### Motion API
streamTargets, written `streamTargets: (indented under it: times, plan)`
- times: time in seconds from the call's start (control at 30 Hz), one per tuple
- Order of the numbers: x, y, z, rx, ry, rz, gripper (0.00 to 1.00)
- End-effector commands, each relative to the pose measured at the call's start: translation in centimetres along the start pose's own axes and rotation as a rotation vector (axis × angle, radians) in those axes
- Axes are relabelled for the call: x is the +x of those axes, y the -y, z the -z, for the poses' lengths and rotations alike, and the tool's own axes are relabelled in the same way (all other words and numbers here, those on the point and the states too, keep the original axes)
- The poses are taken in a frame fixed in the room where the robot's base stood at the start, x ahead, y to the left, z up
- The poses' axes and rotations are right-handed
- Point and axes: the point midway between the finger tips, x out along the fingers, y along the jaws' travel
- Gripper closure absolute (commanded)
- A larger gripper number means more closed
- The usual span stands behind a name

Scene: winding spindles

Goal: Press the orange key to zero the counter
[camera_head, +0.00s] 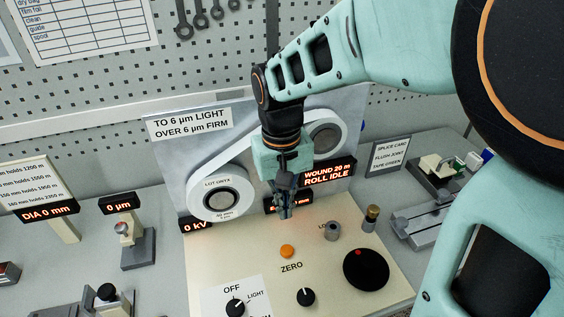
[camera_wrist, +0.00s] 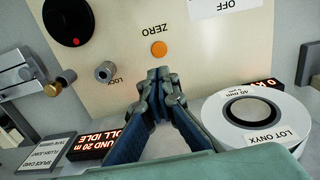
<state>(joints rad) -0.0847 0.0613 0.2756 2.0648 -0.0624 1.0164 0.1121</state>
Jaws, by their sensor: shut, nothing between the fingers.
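The orange key (camera_head: 287,251) is a small round button on the cream panel (camera_head: 335,285), just above the word ZERO in the head view. It also shows in the wrist view (camera_wrist: 158,48), just beyond my fingertips and apart from them in the picture. My gripper (camera_head: 286,213) is shut and empty, pointing down above the back part of the panel. In the wrist view its fingertips (camera_wrist: 159,74) are together. A red-lit counter display (camera_head: 274,205) behind my gripper is partly hidden by the fingers. Another display (camera_head: 328,173) reads WOUND 20 m, ROLL IDLE.
A LOCK post (camera_head: 332,231), a brass-topped post (camera_head: 371,217) and a large black knob (camera_head: 366,269) stand right of the key. Black selector knobs (camera_head: 306,297) sit in front. The tape roll (camera_head: 220,192) stands upright behind, left of my gripper. The panel around the key is clear.

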Motion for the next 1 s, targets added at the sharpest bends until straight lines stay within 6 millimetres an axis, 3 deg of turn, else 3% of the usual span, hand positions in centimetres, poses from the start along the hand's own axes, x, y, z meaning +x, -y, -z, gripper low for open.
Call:
streamTargets:
  times: [0.6, 0.8, 1.0]
  plan:
    - [11.6, 0.0, -0.1, 0.0, 0.004, 0.001, 1.0]
    - [13.2, 0.0, 0.0, 0.0, 0.001, 0.0, 1.0]
    - [13.5, 0.0, 0.0, 0.001, 0.0, 0.0, 1.0]
